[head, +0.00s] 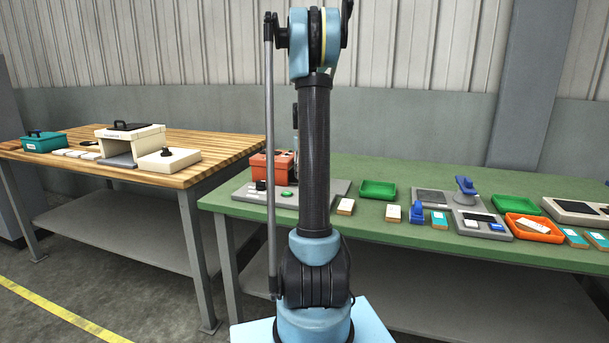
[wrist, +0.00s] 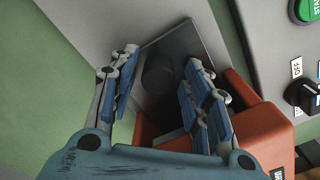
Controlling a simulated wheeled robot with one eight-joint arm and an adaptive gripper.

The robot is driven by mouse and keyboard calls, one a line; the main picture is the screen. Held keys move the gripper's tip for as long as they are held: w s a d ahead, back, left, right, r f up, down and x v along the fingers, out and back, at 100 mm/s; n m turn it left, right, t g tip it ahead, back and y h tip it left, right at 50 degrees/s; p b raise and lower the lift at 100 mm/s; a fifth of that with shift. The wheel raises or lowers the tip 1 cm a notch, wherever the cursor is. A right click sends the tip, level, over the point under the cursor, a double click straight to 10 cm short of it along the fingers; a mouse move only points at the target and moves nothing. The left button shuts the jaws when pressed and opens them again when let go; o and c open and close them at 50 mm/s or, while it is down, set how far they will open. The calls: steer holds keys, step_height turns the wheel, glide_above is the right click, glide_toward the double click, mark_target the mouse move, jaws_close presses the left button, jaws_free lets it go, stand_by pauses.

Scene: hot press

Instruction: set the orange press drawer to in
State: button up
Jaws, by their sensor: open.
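The orange press (head: 268,168) stands on a grey base on the green table in the head view, partly hidden behind my arm. In the wrist view the orange press body (wrist: 258,120) is at the lower right. A dark grey drawer plate (wrist: 197,42) with a darker round area shows between and beyond my fingers, apparently extending out of the press. My gripper (wrist: 162,62) is open, with its blue-padded fingers on either side over the plate. I cannot tell whether either finger touches it. In the head view my arm hides the drawer and most of the gripper.
The grey base carries a green START button (wrist: 308,10) and a black OFF knob (wrist: 303,95) right of the press. Green trays (head: 378,189) and small blocks stand further right on the green table (head: 440,170). A wooden table (head: 190,178) stands left.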

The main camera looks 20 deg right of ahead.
step_height(320, 180, up, 12)
stand_by(0.8)
